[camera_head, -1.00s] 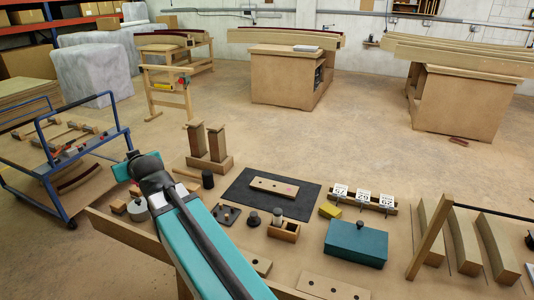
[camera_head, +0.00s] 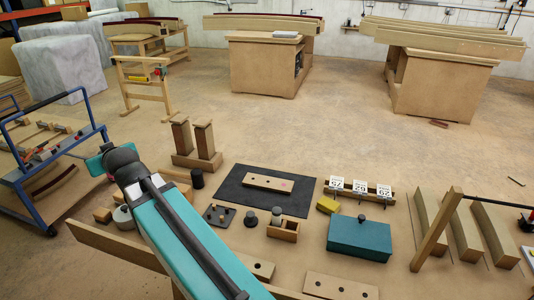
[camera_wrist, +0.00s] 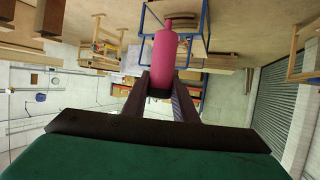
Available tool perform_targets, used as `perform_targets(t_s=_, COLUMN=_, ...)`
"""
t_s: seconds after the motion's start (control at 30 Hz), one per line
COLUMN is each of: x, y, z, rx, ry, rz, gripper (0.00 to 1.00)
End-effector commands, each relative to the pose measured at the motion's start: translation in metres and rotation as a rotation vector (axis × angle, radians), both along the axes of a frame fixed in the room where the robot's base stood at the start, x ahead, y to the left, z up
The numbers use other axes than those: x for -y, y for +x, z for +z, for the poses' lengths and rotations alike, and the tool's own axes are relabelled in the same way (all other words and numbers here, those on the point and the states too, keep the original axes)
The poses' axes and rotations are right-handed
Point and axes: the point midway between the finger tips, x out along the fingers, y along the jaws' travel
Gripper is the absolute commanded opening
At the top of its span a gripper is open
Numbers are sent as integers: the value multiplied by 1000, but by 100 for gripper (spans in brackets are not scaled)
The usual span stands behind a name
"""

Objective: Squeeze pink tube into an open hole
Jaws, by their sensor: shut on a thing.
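The pink tube (camera_wrist: 165,52) is upright in the wrist view, nozzle end toward the top of the picture. My gripper (camera_wrist: 162,88) is shut on its dark lower end. Neither tube nor gripper fingers can be made out in the head view, where my teal arm is in front. A wooden strip (camera_head: 262,182) with small dark holes and a pink spot near its right end lies on a black mat (camera_head: 232,197). Two more boards with holes lie at the front, one partly behind my arm (camera_head: 262,269) and one to its right (camera_head: 345,288).
Around the mat stand a teal box (camera_head: 358,238), a yellow block (camera_head: 328,205), a small wooden box (camera_head: 284,231), numbered white cards (camera_head: 360,187) and two wooden posts (camera_head: 192,147). A blue cart (camera_head: 45,160) is at left. Open floor lies behind the table.

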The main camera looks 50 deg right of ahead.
Motion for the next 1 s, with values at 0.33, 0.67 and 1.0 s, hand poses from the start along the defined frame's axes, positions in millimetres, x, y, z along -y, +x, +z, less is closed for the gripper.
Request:
perform_targets(t_s=0.33, x=16, y=2, z=-7, rx=0, ry=1, rz=-5, gripper=17)
perform_targets(t_s=0.67, x=90, y=4, z=-41, rx=-1, ry=2, rz=-18, gripper=17)
perform_targets(t_s=1.0, x=179, y=-5, z=-78, rx=-1, ry=5, rz=-15, gripper=17)
